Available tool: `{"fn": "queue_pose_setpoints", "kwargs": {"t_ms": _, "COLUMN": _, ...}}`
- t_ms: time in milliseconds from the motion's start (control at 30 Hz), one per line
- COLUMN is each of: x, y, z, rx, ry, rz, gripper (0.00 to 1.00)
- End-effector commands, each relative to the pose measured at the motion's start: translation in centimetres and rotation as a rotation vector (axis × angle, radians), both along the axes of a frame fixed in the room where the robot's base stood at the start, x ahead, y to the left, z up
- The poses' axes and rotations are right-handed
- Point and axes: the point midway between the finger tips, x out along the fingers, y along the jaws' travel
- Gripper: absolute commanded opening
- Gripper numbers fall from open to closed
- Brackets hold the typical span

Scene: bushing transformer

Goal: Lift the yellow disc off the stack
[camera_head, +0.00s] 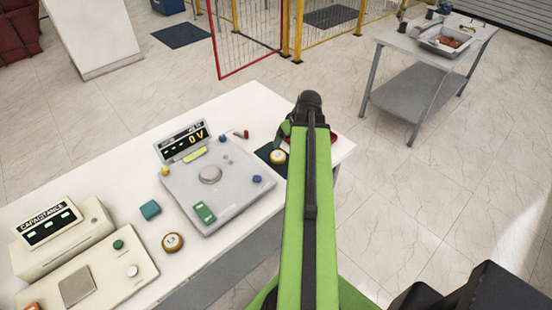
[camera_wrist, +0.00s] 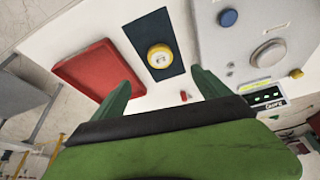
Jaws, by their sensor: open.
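A round yellow disc (camera_wrist: 160,57) with a pale marked face sits on a dark blue mat (camera_wrist: 137,26) in the wrist view. In the head view the disc (camera_head: 278,157) is just left of my green arm, on the mat (camera_head: 263,151). I cannot tell how many layers are under it. My gripper (camera_wrist: 160,80) is open and empty. Its two green fingers are spread wide, pointing toward the disc, apart from it. In the head view my arm hides most of the gripper.
A red tray (camera_wrist: 95,72) lies left of the mat in the wrist view. A grey tester (camera_head: 212,178) with knobs and a display stands left of the mat. A small red item (camera_wrist: 184,96) lies near my right finger. Another round yellow-rimmed piece (camera_head: 173,243) sits farther left.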

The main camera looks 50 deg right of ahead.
Motion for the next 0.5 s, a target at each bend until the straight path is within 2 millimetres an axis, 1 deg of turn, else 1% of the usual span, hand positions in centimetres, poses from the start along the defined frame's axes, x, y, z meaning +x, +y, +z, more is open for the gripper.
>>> {"fn": "queue_pose_setpoints", "kwargs": {"t_ms": 33, "x": 0.5, "y": -0.1, "z": -1.9, "rx": 0.000, "ry": 0.000, "rz": 0.001, "gripper": 0.87}}
{"fn": "queue_pose_setpoints", "kwargs": {"t_ms": 300, "x": 2.8, "y": -0.7, "z": -7.7, "rx": 0.001, "ry": 0.000, "rz": 0.001, "gripper": 0.87}}
{"fn": "queue_pose_setpoints", "kwargs": {"t_ms": 400, "x": 3.6, "y": -0.8, "z": -9.5, "rx": 0.000, "ry": 0.000, "rz": 0.002, "gripper": 0.87}}
{"fn": "queue_pose_setpoints", "kwargs": {"t_ms": 500, "x": 4.1, "y": -0.9, "z": -10.3, "rx": 0.001, "ry": 0.000, "rz": 0.001, "gripper": 0.87}}
